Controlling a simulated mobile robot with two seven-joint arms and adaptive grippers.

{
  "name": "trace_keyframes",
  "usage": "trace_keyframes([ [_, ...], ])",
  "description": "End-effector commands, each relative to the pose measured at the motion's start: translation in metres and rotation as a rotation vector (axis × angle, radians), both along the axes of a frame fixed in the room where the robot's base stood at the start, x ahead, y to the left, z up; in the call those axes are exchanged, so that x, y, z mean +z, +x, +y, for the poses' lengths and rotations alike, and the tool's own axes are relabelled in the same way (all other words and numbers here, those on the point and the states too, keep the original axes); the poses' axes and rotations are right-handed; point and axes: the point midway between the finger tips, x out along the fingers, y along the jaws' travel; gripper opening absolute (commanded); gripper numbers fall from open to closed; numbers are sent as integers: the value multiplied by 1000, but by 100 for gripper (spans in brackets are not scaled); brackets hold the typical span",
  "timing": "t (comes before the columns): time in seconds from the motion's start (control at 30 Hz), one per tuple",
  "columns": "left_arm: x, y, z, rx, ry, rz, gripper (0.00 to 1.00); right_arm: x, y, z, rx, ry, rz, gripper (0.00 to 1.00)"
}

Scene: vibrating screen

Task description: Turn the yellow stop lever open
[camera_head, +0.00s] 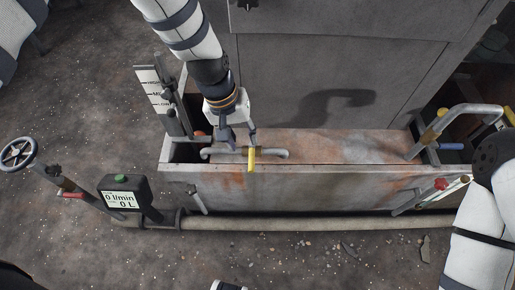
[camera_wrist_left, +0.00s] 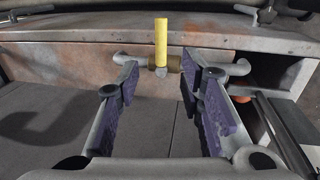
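The yellow stop lever (camera_head: 252,160) is a short bar at the front top edge of the rusty tank, on a horizontal grey pipe (camera_head: 275,153) with bent ends. The lever stands crosswise to the pipe. In the left wrist view the lever (camera_wrist_left: 161,42) points up from a brass valve body (camera_wrist_left: 168,63). My left gripper (camera_head: 239,142) is just above and behind the pipe in the head view. In the left wrist view its purple-padded fingers (camera_wrist_left: 158,85) are spread apart and empty, with the lever beyond the gap between them. My right gripper is not seen.
The rusty tank (camera_head: 225,192) stands before a tall grey cabinet wall (camera_head: 330,75). A level gauge board (camera_head: 157,95) is beside my left arm. A flow meter (camera_head: 121,195), red lever (camera_head: 73,195) and handwheel (camera_head: 18,154) stand left. Pipe (camera_head: 300,223) crosses in front.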

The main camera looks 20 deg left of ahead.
Motion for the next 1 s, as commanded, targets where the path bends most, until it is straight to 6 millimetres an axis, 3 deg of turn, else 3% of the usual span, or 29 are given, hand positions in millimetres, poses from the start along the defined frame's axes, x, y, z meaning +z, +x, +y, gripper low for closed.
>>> trace_keyframes([
  [0.03, -18, -2, -3, 0, 0, 7, 35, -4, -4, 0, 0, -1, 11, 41],
  [0.2, -61, 1, -11, -1, 0, 6, 35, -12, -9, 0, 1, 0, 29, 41],
  [0.4, -90, 3, -17, -1, 1, 3, 35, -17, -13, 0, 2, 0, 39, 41],
  [0.73, -94, 4, -18, -1, 1, 0, 35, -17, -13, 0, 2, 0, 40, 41],
  [0.9, -94, 4, -17, -1, 1, 0, 0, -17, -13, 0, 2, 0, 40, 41],
  [1.0, -94, 4, -18, -1, 1, 0, 0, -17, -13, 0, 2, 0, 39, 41],
])
